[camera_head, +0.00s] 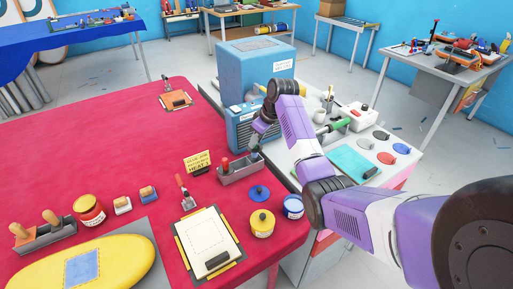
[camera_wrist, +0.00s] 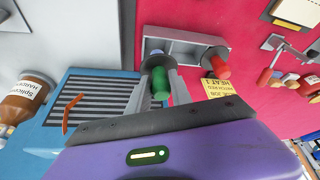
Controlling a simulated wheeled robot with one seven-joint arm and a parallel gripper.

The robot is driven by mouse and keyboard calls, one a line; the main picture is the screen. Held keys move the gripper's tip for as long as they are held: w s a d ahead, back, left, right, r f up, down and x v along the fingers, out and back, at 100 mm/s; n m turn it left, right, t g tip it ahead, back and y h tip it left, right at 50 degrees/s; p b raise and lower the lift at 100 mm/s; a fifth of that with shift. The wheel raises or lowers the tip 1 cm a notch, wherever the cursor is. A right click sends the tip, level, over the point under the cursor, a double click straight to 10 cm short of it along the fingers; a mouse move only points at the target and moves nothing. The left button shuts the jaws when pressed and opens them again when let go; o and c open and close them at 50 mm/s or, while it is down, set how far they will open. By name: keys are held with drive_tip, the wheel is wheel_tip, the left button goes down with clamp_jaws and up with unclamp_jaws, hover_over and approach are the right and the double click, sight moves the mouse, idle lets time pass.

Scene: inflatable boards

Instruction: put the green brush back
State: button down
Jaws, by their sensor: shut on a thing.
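My gripper (camera_wrist: 160,85) is shut on the green brush (camera_wrist: 161,84), whose green handle points toward the wrist camera. The brush's far end is over or in the left end of a grey holder (camera_wrist: 190,46) in the wrist view; I cannot tell whether it touches the bottom. A red-handled brush (camera_wrist: 219,67) stands at the holder's other end. In the head view, my gripper (camera_head: 256,143) points down at the right end of the grey holder (camera_head: 243,174) on the red table, and the green brush is mostly hidden there.
A blue machine (camera_head: 255,75) stands close behind my gripper. A yellow sign (camera_head: 197,161) is left of the holder. Yellow (camera_head: 262,222) and blue (camera_head: 293,206) tins stand in front. A white table (camera_head: 325,150) with a teal mat (camera_head: 353,163) lies right.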

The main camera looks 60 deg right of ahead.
sight(257, 148)
drive_tip(key=shift+f, duration=2.1)
drive_tip(key=shift+f, duration=0.1)
drive_tip(key=shift+f, duration=0.35)
drive_tip(key=c, duration=1.2)
unclamp_jaws()
drive_tip(key=shift+o, duration=0.2)
drive_tip(key=shift+r, duration=0.25)
drive_tip(key=v, duration=1.2)
drive_tip(key=shift+r+b, duration=0.25)
drive_tip(key=shift+b, duration=0.05)
drive_tip(key=shift+w, duration=0.1)
